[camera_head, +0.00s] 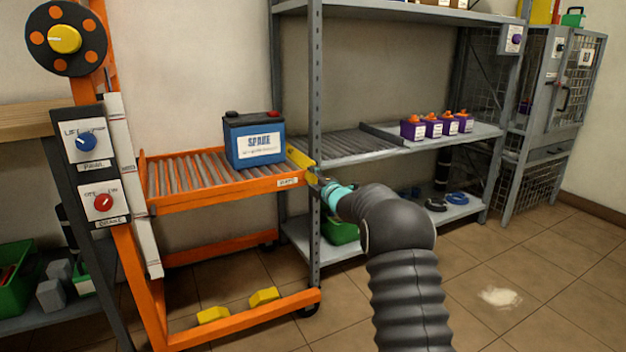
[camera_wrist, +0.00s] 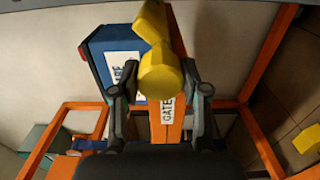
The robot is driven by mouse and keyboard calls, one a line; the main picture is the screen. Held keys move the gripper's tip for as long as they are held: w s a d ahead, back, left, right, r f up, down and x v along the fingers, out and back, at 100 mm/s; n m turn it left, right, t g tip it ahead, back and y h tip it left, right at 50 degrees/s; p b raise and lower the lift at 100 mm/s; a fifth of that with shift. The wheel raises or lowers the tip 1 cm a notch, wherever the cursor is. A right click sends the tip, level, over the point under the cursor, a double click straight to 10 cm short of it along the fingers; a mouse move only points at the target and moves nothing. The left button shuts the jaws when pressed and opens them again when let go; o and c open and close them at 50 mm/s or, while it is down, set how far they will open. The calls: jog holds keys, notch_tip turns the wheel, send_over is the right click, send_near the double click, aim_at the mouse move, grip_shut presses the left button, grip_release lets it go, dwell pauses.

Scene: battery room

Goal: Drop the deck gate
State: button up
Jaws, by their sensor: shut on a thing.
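The yellow deck gate (camera_head: 300,158) stands at the right end of the orange roller deck (camera_head: 215,201), between it and the shelf rollers. It looks raised above the deck's end. My gripper (camera_head: 321,184) is at the gate's near end, by the grey shelf post. In the wrist view my gripper (camera_wrist: 154,88) has its two fingers on either side of the gate's yellow rounded handle (camera_wrist: 160,75), shut on it. A white GATE label (camera_wrist: 167,122) is on the orange rail below. The finger contact is partly hidden in the head view.
A blue SPARE battery (camera_head: 254,140) sits on the deck rollers, left of the gate. The shelf rollers (camera_head: 345,143) beyond the gate are empty. The shelf post (camera_head: 315,90) stands close to my gripper. Lift and brake knobs (camera_head: 103,202) are on the cart's left.

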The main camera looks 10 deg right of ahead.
jog(key=m+p, duration=0.1)
jog(key=m, duration=0.3)
jog(key=shift+r+m, duration=0.1)
jog(key=shift+m, duration=0.2)
jog(key=shift+m+p, duration=0.95)
jog(key=shift+m, duration=1.35)
jog(key=o, duration=1.1)
jog(key=shift+o, duration=0.2)
jog(key=v, duration=1.2)
